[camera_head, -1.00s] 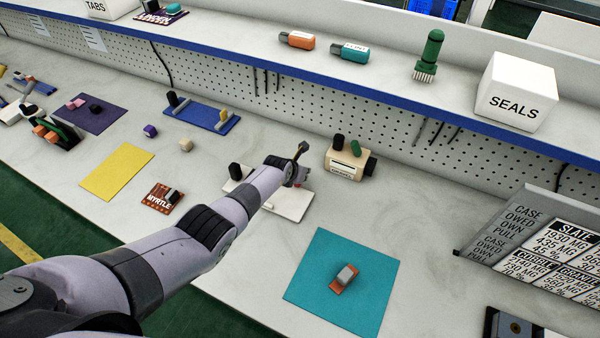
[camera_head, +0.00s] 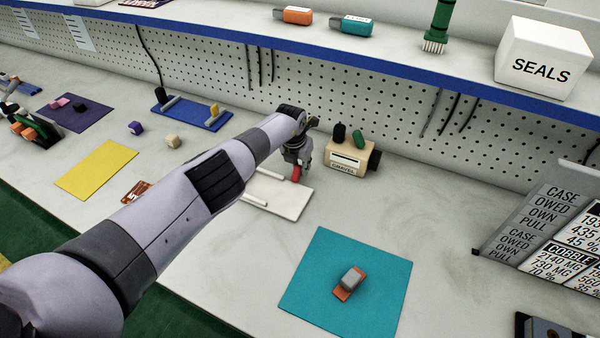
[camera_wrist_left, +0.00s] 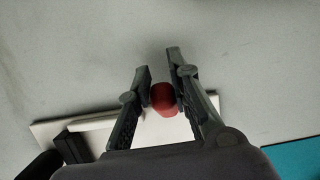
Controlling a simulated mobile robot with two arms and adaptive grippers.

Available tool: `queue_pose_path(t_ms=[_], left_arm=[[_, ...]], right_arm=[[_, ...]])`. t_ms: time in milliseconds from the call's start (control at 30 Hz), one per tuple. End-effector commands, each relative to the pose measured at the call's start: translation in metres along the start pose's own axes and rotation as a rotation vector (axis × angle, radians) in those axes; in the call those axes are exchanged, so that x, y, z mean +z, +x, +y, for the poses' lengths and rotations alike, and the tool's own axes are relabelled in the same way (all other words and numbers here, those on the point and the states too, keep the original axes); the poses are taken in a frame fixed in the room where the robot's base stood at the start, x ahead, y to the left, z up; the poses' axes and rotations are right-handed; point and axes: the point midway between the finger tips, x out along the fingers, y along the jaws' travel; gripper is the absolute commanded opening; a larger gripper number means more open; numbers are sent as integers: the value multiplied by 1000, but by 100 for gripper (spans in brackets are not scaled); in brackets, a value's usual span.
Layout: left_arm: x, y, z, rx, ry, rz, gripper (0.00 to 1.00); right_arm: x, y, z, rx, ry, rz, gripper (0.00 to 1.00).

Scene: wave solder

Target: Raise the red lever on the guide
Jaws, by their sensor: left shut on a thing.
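The guide is a white plate (camera_head: 290,201) with a pale rail on it, lying on the bench beyond my left forearm. Its left part is hidden by my arm. The red lever (camera_head: 296,174) shows at its right far side, just under my left gripper (camera_head: 303,170). In the left wrist view the lever's rounded red end (camera_wrist_left: 163,98) sits between the two fingers of the gripper (camera_wrist_left: 160,85), which are shut on it. The white plate (camera_wrist_left: 45,133) shows below and behind the fingers there. My right gripper is not in view.
A beige box (camera_head: 352,158) with black and green knobs stands just right of the gripper. A teal mat (camera_head: 320,265) with an orange and grey piece lies nearer. A blue-edged shelf (camera_head: 380,70) runs above.

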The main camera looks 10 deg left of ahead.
Motion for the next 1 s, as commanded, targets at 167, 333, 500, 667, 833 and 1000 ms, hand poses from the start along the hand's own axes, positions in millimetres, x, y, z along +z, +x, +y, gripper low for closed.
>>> queue_pose_path(t_ms=[167,333,500,667,833,1000], left_arm=[[-1,3,0,0,2,19,0],[-1,2,0,0,2,23,0],[-1,2,-1,-1,2,23,0],[-1,2,-1,-1,2,23,24],[-1,2,-1,-1,2,22,35],[0,1,-1,-1,1,21,40]], right_arm=[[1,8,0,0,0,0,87],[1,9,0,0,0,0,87],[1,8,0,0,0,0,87],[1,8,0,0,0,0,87],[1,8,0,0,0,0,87],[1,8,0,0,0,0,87]])
